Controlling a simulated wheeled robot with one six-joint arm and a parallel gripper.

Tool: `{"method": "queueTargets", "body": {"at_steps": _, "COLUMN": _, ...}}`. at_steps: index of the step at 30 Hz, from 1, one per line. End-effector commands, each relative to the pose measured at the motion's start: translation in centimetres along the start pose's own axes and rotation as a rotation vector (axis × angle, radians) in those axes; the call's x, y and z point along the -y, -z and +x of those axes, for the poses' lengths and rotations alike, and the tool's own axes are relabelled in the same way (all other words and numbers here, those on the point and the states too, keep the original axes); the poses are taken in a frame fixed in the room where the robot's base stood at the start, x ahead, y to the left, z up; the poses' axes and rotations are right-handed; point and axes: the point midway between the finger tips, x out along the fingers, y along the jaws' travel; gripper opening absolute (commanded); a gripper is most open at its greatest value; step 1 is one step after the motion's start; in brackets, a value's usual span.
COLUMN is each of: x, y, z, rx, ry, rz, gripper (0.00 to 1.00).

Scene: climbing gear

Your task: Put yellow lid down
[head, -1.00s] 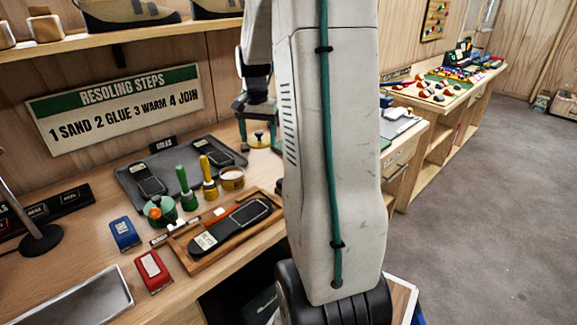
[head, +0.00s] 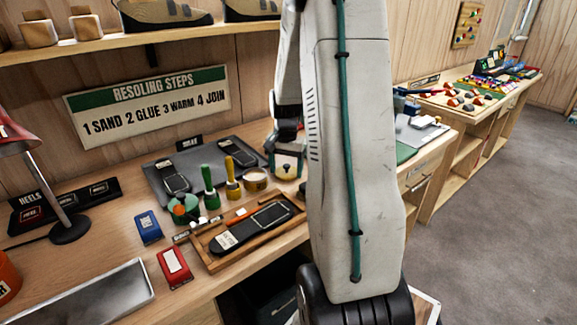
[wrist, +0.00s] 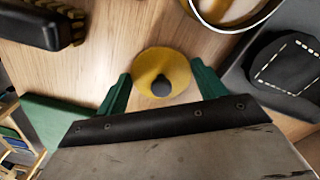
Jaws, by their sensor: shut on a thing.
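The yellow lid (wrist: 150,62) is round with a dark knob, and sits between the green fingers of my gripper (wrist: 162,72) in the wrist view. My gripper is shut on it. In the head view the lid (head: 287,169) is low over the bench, right of the open glue tin (head: 255,180), with my gripper (head: 287,160) above it. I cannot tell whether the lid touches the wood. The tin's rim and pale contents (wrist: 238,12) show at the top of the wrist view, apart from the lid. My arm hides the bench just right of the lid.
A dark grey tray (head: 170,187) with black soles lies behind the tin. Green-handled (head: 210,188) and yellow-handled (head: 232,180) brushes stand left of it. A wooden tray (head: 215,258) with a sole is in front. Bare wood (wrist: 105,50) surrounds the lid in the wrist view.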

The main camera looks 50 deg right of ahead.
Motion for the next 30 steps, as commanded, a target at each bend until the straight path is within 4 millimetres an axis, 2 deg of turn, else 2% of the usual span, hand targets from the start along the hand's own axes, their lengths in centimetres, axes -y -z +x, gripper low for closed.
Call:
{"method": "queueTargets", "body": {"at_steps": 4, "x": 0.0, "y": 0.0, "z": 0.3, "rx": 0.0, "ry": 0.0, "rz": 0.0, "gripper": 0.45}}
{"method": "queueTargets", "body": {"at_steps": 5, "x": 0.0, "y": 0.0, "z": 0.3, "rx": 0.0, "ry": 0.0, "rz": 0.0, "gripper": 0.75}}
{"method": "queueTargets", "body": {"at_steps": 6, "x": 0.0, "y": 0.0, "z": 0.3, "rx": 0.0, "ry": 0.0, "rz": 0.0, "gripper": 0.86}}
{"method": "queueTargets", "body": {"at_steps": 7, "x": 0.0, "y": 0.0, "z": 0.3, "rx": 0.0, "ry": 0.0, "rz": 0.0, "gripper": 0.92}}
{"method": "queueTargets", "body": {"at_steps": 15, "x": 0.0, "y": 0.0, "z": 0.2, "rx": 0.0, "ry": 0.0, "rz": 0.0, "gripper": 0.92}}
{"method": "queueTargets", "body": {"at_steps": 19, "x": 0.0, "y": 0.1, "z": -0.7, "rx": -0.003, "ry": 0.002, "rz": 0.001, "gripper": 0.92}}
{"method": "queueTargets", "body": {"at_steps": 23, "x": 0.0, "y": 0.1, "z": -3.0, "rx": -0.006, "ry": 0.003, "rz": 0.001, "gripper": 0.92}}
{"method": "queueTargets", "body": {"at_steps": 30, "x": 0.0, "y": 0.1, "z": -8.2, "rx": -0.005, "ry": 0.003, "rz": 0.001, "gripper": 0.92}}
